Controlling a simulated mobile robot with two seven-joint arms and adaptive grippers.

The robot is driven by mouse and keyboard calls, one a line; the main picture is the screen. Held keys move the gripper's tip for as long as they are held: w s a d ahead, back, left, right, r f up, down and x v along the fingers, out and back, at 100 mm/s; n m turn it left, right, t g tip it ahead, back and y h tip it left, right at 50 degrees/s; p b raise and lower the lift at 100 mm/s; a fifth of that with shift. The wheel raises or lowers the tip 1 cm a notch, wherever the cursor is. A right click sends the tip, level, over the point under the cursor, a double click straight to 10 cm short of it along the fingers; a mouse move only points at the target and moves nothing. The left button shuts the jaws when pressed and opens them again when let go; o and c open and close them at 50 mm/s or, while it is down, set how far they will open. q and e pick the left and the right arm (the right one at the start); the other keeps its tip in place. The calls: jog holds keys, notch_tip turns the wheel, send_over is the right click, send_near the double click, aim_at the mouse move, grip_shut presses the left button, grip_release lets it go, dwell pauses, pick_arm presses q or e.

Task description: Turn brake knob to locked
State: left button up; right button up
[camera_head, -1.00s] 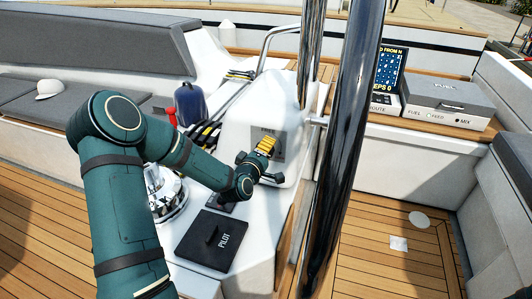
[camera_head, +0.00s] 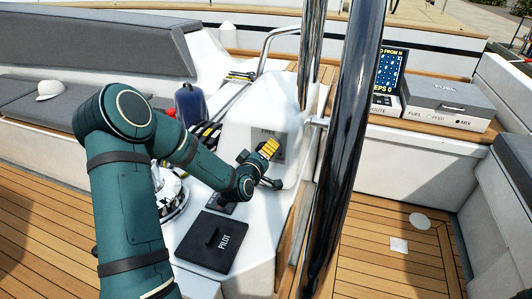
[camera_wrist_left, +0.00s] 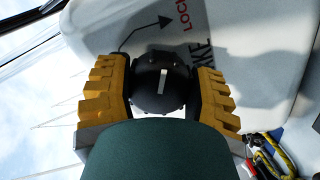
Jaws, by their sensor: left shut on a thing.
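The brake knob (camera_wrist_left: 161,85) is round and black with a short white mark, close up in the left wrist view. My left gripper (camera_wrist_left: 160,92) has its yellow-padded fingers shut on the knob's two sides. Red lettering (camera_wrist_left: 180,20), partly cut off, and a black arrow are printed on the white surface beside the knob. In the head view my left gripper (camera_head: 268,149) is at the grey panel (camera_head: 281,150) marked FREE on the white console; its fingers hide the knob there. My right gripper is not in view.
A shiny steel post (camera_head: 343,150) stands just right of the console (camera_head: 238,126). A black PILOT panel (camera_head: 211,241) lies on its lower part. A blue container (camera_head: 190,104) and ropes are behind my left arm. A grey FUEL box (camera_head: 449,101) sits at right.

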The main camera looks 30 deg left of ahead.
pick_arm(q)
jog(key=o, duration=1.2)
jog(key=shift+o, duration=0.2)
jog(key=s+d+r, duration=0.1)
jog(key=s+d, duration=0.1)
jog(key=s, duration=0.9)
jog(key=shift+s+r, duration=0.25)
jog(key=shift+s, duration=0.1)
